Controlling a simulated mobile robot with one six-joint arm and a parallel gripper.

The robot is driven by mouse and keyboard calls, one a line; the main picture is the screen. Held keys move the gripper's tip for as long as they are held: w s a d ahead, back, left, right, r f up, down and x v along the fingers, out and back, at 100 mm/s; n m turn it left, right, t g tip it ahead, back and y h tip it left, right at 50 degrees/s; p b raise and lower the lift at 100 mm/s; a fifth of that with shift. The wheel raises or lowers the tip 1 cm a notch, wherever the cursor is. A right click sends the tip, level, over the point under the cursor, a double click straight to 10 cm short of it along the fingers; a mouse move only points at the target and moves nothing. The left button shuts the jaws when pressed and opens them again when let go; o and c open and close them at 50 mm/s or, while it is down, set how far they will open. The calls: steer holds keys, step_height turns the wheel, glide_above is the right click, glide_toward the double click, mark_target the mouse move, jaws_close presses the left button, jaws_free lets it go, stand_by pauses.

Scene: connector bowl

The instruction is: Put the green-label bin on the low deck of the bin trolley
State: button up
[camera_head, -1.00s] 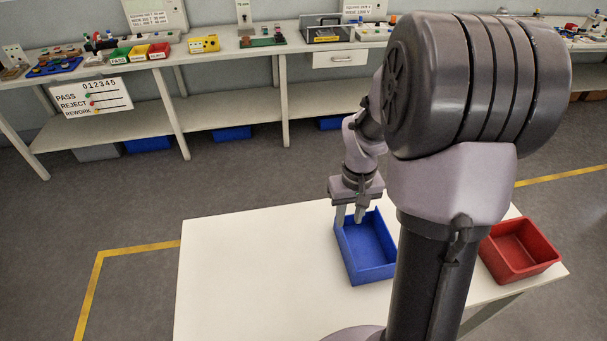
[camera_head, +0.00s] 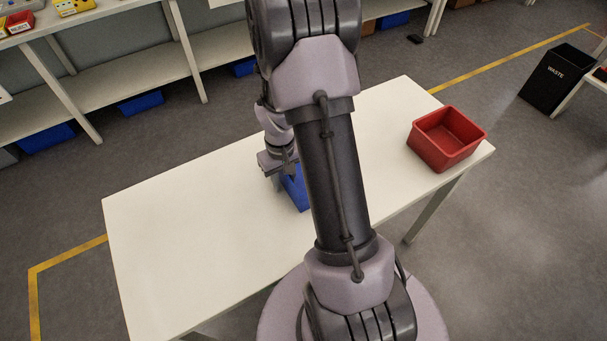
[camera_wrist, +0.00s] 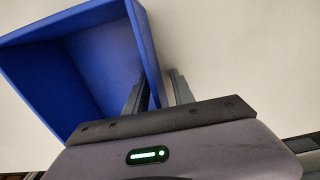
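A blue open bin (camera_head: 297,190) sits on the white table, mostly hidden behind my arm in the head view. It fills the upper left of the wrist view (camera_wrist: 85,75), looking empty. No green label shows on its visible sides. My gripper (camera_head: 281,178) is at the bin's far left edge. In the wrist view my gripper (camera_wrist: 160,90) has one finger inside the bin and one outside, with a side wall between them. A gap shows between the wall and the outer finger, so the gripper looks open. I see no bin trolley.
The white table (camera_head: 170,235) is clear on its left side. A red bin (camera_head: 440,145) stands near its right end. A black waste bin (camera_head: 556,78) stands on the floor at the right. A white workbench (camera_head: 110,40) with shelves runs along the back left.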

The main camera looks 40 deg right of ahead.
steer(key=shift+r, duration=0.15)
jaws_close()
stand_by(1.2)
